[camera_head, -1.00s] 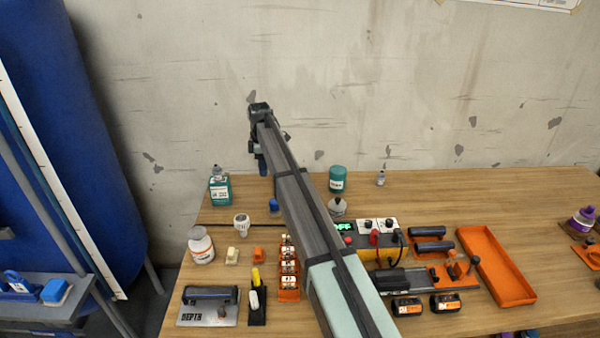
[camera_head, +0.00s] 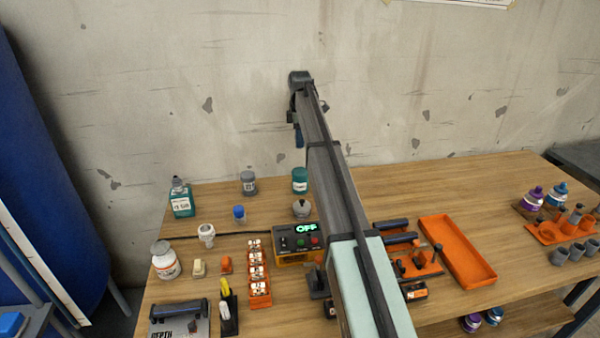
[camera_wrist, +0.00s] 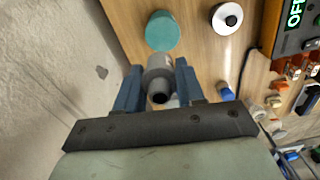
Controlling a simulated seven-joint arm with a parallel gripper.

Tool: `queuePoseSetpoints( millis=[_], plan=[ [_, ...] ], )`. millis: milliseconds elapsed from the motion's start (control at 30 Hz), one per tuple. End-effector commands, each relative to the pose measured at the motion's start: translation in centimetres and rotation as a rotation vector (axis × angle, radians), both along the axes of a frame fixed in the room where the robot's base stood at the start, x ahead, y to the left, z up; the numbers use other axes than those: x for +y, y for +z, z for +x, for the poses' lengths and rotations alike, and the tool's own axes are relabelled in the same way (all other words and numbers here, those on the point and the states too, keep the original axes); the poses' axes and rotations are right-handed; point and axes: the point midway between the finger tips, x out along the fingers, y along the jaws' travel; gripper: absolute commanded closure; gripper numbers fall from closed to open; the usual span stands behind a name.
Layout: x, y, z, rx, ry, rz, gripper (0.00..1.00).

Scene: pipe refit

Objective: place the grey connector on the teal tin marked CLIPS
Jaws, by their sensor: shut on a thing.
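My gripper (camera_head: 298,138) is high above the back of the bench, near the wall. In the wrist view its two blue fingers (camera_wrist: 158,84) are shut on the grey connector (camera_wrist: 158,72), a short grey tube with a dark open end toward the camera. The connector cannot be made out in the head view. The teal tin (camera_head: 300,180) stands upright at the back of the bench, below my gripper in the picture. Its round teal top (camera_wrist: 162,31) shows past the fingertips in the wrist view, apart from the connector. Its label is too small to read.
A grey jar (camera_head: 248,184) and a teal bottle (camera_head: 181,200) stand left of the tin. A round knobbed pot (camera_head: 301,208) and a box reading OFF (camera_head: 297,243) are in front. My arm hides part of the bench right of the tin.

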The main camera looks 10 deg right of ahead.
Motion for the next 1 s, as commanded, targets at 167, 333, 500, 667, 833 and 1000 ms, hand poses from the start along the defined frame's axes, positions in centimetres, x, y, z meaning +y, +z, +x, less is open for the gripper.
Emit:
queuePoseSetpoints(
  millis=[167, 333, 500, 667, 833, 1000],
  plan=[
    [0.0, 0.0, -0.6, 0.0, 0.081, 0.0, 0.92],
    [0.0, -0.9, -0.6, 0.0, 0.11, 0.0, 0.92],
    [0.0, -3.4, -0.6, 0.001, 0.11, 0.0, 0.92],
    [0.0, -5.8, -0.6, 0.001, 0.109, 0.0, 0.92],
    [0.0, -6.9, -0.6, 0.0, 0.109, 0.0, 0.92],
    [0.0, -8.9, -0.6, 0.001, 0.109, 0.0, 0.92]
  ],
)
